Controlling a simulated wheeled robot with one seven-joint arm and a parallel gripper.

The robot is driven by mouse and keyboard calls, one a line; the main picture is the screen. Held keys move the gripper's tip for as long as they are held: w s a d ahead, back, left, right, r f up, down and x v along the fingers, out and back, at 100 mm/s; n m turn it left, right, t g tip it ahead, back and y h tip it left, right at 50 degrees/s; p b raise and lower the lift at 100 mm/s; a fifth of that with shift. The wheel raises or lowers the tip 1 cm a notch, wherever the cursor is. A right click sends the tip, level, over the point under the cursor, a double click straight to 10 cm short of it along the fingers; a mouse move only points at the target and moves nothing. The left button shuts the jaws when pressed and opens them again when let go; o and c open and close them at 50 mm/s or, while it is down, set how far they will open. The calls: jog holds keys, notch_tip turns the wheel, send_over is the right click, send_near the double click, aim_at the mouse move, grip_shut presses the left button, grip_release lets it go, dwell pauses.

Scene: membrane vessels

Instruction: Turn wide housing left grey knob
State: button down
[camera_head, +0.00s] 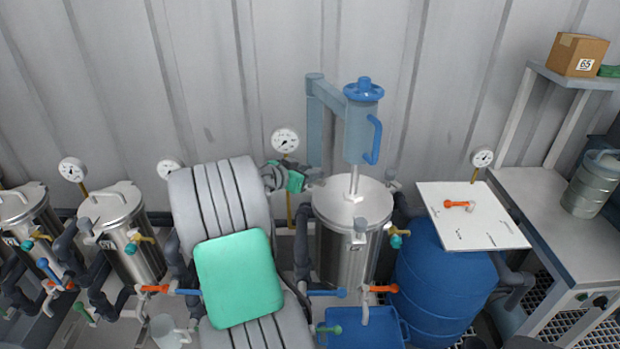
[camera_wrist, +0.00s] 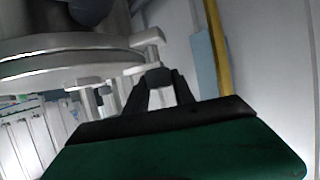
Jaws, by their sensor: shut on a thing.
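The wide housing (camera_head: 345,245) is a steel vessel with a round lid, right of my arm in the head view. Its flanged rim (camera_wrist: 70,62) fills the upper left of the wrist view. Grey knobs stand at the lid's front (camera_head: 360,225) and right (camera_head: 391,176). My gripper (camera_head: 308,180) is at the lid's left edge, by a green wrist part. In the wrist view, the dark fingers of my gripper (camera_wrist: 160,82) close around a small pale grey piece, the left grey knob (camera_wrist: 160,97), beside the rim. The fingers hide part of it.
A pressure gauge (camera_head: 285,141) and yellow pipe (camera_wrist: 216,45) stand close behind my gripper. A blue barrel (camera_head: 440,285) with a white board is at right. Narrower steel housings (camera_head: 125,240) stand at left.

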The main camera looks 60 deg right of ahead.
jog(key=c, duration=1.1)
grip_release()
jog(key=shift+o, duration=0.2)
jog(key=b+v, duration=0.1)
jog(key=v, duration=0.6)
jog(key=shift+a+r, duration=0.2)
jog(key=shift+a, duration=0.15)
jog(key=shift+w, duration=0.1)
